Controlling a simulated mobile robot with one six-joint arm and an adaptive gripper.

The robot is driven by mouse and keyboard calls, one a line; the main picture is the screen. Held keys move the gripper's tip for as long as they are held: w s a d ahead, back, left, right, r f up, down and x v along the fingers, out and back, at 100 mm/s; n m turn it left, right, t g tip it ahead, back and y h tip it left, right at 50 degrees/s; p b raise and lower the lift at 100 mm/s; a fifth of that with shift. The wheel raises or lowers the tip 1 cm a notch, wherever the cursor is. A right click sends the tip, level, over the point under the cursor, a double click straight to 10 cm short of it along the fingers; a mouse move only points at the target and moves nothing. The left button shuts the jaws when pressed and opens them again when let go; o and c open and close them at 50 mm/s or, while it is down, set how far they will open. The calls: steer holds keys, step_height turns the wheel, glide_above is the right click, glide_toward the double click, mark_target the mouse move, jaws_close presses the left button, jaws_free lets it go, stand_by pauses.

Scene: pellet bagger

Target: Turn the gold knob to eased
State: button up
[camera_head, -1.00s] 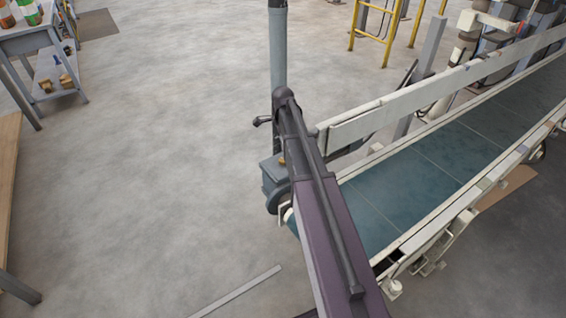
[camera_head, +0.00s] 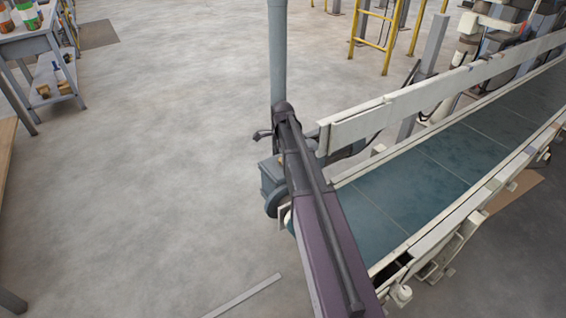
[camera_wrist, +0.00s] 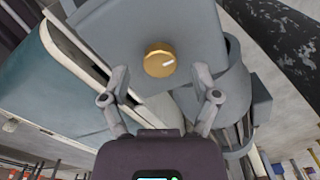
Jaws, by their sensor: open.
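The gold knob (camera_wrist: 160,60) is in the wrist view, on the flat face of a grey box (camera_wrist: 150,22). A pale mark on the knob points to the right and slightly up in that view. My gripper (camera_wrist: 157,84) is open, with its two fingers spread to the left and right below the knob. The knob sits just past the fingertips, midway between them, and nothing is between the fingers. I cannot tell the exact gap. In the head view my arm covers part of the grey box (camera_head: 271,177), and the knob does not show clearly.
The conveyor (camera_head: 405,180) with a teal belt and pale rails runs to the right, close to my arm. A grey post (camera_head: 278,50) stands behind the box. A shelf table (camera_head: 50,45) is at the far left. The floor between is open.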

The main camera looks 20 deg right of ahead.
steer(key=shift+f+b, duration=0.35)
steer(key=shift+f, duration=0.2)
jaws_close()
